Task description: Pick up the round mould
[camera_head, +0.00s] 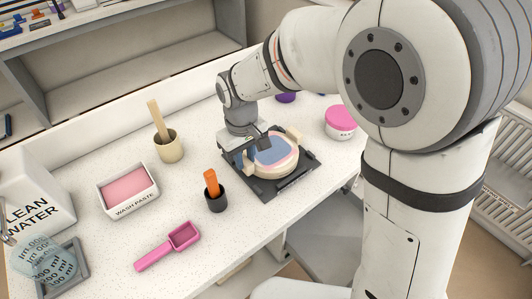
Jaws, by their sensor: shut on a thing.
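The round mould (282,171) is a cream disc in the head view, with a pink and blue layer (275,152) on top. It sits over a dark square plate (291,184) on the white bench. My gripper (257,151) reaches down from above onto the mould's left side and is shut on its rim. The fingertips are small and partly hidden here. I cannot tell whether the mould touches the plate or is slightly above it.
Left of the plate stand a black cup with an orange handle (211,184), a beige pot (168,147) with a wooden stick, and a wash paste tray (127,191). A pink scoop (169,246) lies in front. A pink-lidded tub (340,122) stands behind right.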

